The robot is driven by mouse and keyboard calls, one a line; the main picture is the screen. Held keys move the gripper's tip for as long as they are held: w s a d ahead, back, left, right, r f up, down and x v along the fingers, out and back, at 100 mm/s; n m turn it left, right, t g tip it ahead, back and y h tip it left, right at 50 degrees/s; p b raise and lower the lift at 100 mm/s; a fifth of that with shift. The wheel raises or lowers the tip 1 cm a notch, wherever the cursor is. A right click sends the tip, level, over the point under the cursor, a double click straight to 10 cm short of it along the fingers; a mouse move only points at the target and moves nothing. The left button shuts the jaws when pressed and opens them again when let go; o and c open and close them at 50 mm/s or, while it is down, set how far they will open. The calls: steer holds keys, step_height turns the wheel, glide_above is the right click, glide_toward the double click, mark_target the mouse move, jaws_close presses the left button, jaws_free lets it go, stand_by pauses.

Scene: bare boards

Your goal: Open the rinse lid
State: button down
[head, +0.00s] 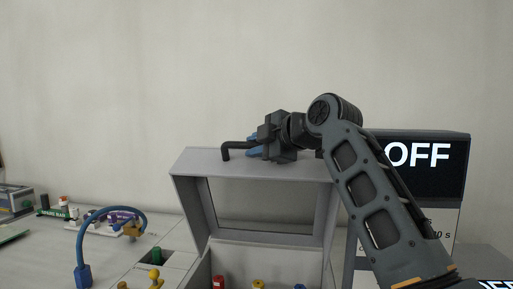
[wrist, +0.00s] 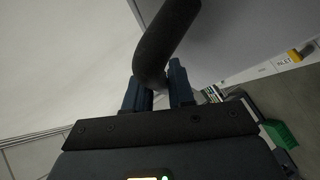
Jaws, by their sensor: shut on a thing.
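The rinse lid (head: 190,171) is a grey framed panel with a clear window, standing raised over a grey box (head: 235,252) in the head view. A black bar handle (head: 228,149) sits along its top edge. My gripper (head: 254,146) is at the handle, with its blue fingers partly hidden behind the dark wrist. In the wrist view the dark handle (wrist: 167,35) runs down between my two blue fingers (wrist: 158,92), which are shut on it. My arm crosses in front of the right side of the lid.
A black display (head: 420,155) reading OFF stands right of the box. Red, yellow and blue tops show inside the box front. To the left are a blue curved hose (head: 92,232), a yellow knob (head: 154,274) and several small items on the pale bench. The wall behind is bare.

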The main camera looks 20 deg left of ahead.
steer(key=c, duration=1.1)
jaws_free()
steer(key=shift+b+v, duration=0.95)
steer(key=shift+v, duration=2.95)
